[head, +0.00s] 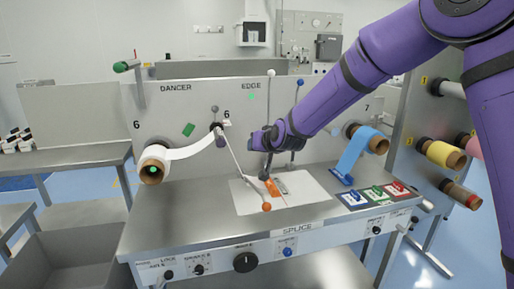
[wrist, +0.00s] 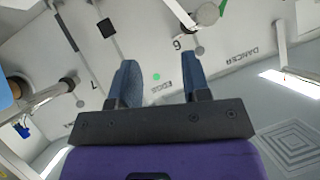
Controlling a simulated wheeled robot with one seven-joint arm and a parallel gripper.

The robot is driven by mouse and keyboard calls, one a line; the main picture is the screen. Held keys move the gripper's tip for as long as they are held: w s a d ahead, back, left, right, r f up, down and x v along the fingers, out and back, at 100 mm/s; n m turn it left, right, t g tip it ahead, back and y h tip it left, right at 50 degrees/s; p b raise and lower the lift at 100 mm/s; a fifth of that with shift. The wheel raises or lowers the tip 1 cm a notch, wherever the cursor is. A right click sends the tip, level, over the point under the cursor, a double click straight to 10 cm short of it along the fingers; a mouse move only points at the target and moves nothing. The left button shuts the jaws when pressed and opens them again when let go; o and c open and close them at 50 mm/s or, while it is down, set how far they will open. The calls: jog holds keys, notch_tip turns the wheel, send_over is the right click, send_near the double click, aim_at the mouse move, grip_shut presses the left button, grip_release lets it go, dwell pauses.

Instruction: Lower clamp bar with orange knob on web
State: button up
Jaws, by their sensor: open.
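In the head view a thin light bar slants down from the panel over the splice table and ends in an orange knob (head: 266,207). The knob is above the pale splice plate (head: 244,198); I cannot tell whether it touches. The white web (head: 190,150) runs from the left roll to a roller on the panel. My gripper (head: 258,140) is in front of the panel, above and behind the orange knob and apart from it. In the wrist view my gripper (wrist: 160,85) has its two blue fingers apart, with nothing between them but the panel behind.
A smaller orange piece (head: 272,187) lies on the splice plate. A blue web (head: 358,150) hangs at right. Blue, green and red trays (head: 376,195) lie on the table's right. A grey bin (head: 75,265) stands front left.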

jog(key=v, duration=0.9)
jog(key=s+d+r+g+h, duration=0.15)
jog(key=s+d+r, duration=0.25)
jog(key=s+d, duration=0.45)
jog(key=s+d+r+g+h, duration=0.1)
jog(key=s+d+r+h, duration=0.25)
jog(key=s+d, duration=0.5)
jog(key=s+d+g, duration=0.1)
jog(key=s+d, duration=0.2)
jog(key=s, duration=0.3)
jog(key=s+d+m+g, duration=0.1)
jog(key=s+d, duration=0.3)
jog(key=s, duration=0.3)
jog(key=s+d+m+g+h, duration=0.1)
jog(key=s+d, duration=0.2)
jog(key=s, duration=0.4)
jog(key=shift+s+d, duration=0.2)
jog(key=shift+d, duration=0.2)
jog(key=shift+o, duration=0.3)
dwell(2.5)
